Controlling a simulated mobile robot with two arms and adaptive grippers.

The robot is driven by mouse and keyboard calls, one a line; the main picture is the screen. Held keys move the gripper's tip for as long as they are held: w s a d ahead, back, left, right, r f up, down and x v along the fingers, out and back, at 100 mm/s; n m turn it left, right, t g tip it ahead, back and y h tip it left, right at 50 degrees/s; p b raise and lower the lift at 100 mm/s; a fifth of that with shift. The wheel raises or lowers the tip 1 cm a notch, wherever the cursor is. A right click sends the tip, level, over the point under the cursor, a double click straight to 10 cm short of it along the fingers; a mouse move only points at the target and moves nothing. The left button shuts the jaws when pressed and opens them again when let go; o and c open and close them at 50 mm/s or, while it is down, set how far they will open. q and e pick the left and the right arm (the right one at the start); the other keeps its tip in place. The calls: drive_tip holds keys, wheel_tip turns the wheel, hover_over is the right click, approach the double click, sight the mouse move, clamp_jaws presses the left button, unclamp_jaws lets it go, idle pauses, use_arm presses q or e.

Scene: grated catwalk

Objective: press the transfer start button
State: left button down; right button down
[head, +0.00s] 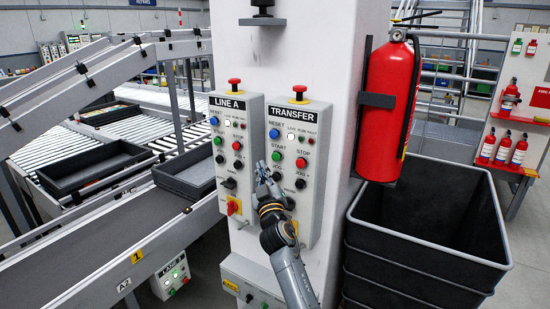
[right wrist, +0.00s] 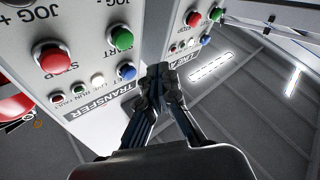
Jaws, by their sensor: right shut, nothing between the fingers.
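The TRANSFER panel (head: 314,133) is a grey box on a white column. Its green START button (head: 277,155) sits below the blue RESET button (head: 274,133) and left of the red STOP button (head: 301,162). My right gripper (head: 262,167) is shut and empty, its tips just below and left of START. In the right wrist view the panel appears upside down, with the START button (right wrist: 121,38) up and left of the fingertips (right wrist: 160,72). I see no contact with the button. My left gripper is not in view.
The similar LINE A panel (head: 244,118) is close on the left with its own green button (head: 218,140). Red mushroom knobs top both panels. A fire extinguisher (head: 388,110) hangs at right above black bins (head: 430,245). Conveyors with trays (head: 95,165) stand left.

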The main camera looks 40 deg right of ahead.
sight(273, 156)
drive_tip(key=shift+w+d, duration=0.3)
drive_tip(key=shift+d, duration=0.35)
drive_tip(key=shift+w+d, duration=0.25)
drive_tip(key=shift+d, duration=0.35)
drive_tip(key=shift+w+d, duration=0.3)
drive_tip(key=shift+d, duration=0.35)
drive_tip(key=shift+b, duration=0.3)
drive_tip(key=shift+w+d, duration=0.15)
drive_tip(key=shift+d, duration=0.25)
drive_tip(key=shift+w+d+r+b, duration=0.1)
drive_tip(key=shift+w+d+b, duration=0.2)
drive_tip(key=shift+d, duration=0.45)
idle(0.6)
drive_tip(key=shift+a, duration=0.15)
drive_tip(key=shift+s+a, duration=0.25)
drive_tip(key=shift+a, duration=0.25)
drive_tip(key=shift+s+a, duration=0.25)
drive_tip(key=shift+a, duration=0.25)
